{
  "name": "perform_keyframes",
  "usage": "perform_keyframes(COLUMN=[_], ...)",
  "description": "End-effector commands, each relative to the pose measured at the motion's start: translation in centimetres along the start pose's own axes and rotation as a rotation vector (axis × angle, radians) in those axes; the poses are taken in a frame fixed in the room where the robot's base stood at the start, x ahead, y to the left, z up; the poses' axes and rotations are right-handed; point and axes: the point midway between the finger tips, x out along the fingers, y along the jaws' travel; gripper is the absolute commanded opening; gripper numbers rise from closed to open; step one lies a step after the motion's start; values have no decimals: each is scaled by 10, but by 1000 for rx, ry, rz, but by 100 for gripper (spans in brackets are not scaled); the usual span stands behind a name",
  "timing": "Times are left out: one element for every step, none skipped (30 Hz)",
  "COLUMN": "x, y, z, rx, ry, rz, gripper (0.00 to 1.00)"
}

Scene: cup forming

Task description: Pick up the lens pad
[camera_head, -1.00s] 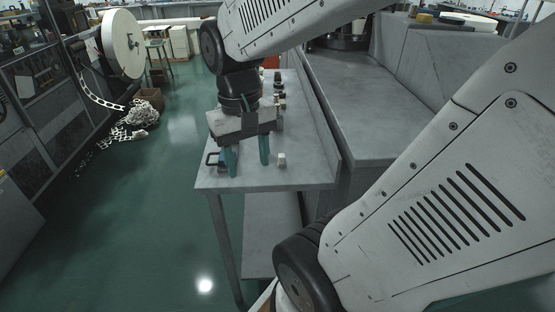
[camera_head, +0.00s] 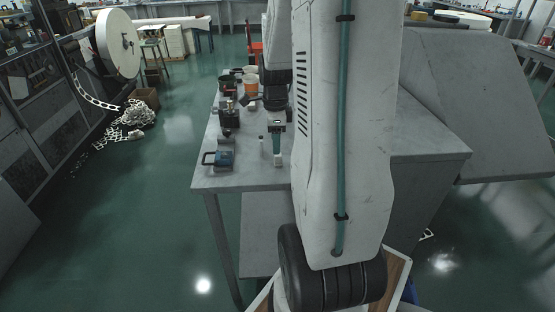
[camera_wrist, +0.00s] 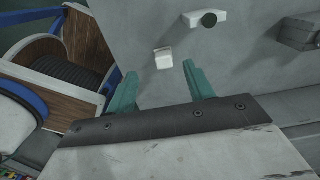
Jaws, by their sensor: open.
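A small white block stands on the grey bench near its front; it may be the lens pad (camera_head: 278,161), though I cannot tell for certain. It also shows in the wrist view (camera_wrist: 163,58), just beyond the fingertips and between their lines. My gripper (camera_head: 277,135) is above and close to it in the head view, seen edge-on, with one teal finger visible. In the wrist view both teal fingers of my gripper (camera_wrist: 159,72) are apart with nothing between them. I cannot tell the exact height gap to the block.
A small pale post with a dark top (camera_wrist: 207,18) stands near the block. A dark device (camera_head: 229,116) and an orange cup (camera_head: 250,84) stand farther back.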

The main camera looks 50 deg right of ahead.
Motion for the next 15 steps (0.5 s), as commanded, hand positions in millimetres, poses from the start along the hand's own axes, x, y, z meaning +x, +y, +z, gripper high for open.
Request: perform_keyframes(x=[7,10,14,18,22,27,32,37,43,48,52,56,59,61,64], y=[0,0,0,0,0,-1,-2,-3,-4,-4,-4,-4,-4,-4,-4], z=[0,0,0,0,0,-1,-1,-2,-2,-2,-2,-2,-2,-2,-2], rx=[-1,-1,-2,-2,-2,-2,-2,-2,-2,-2,-3,-3,-3,-3,-4], ry=[0,0,0,0,0,1,1,1,1,1,1,0,0,0,0], rz=[3,4,4,3,4,5,5,6,6,5,6,5,3,3,3], gripper=[53,53,53,53,53,53,53,53,53,53,53,53,53,53,53])
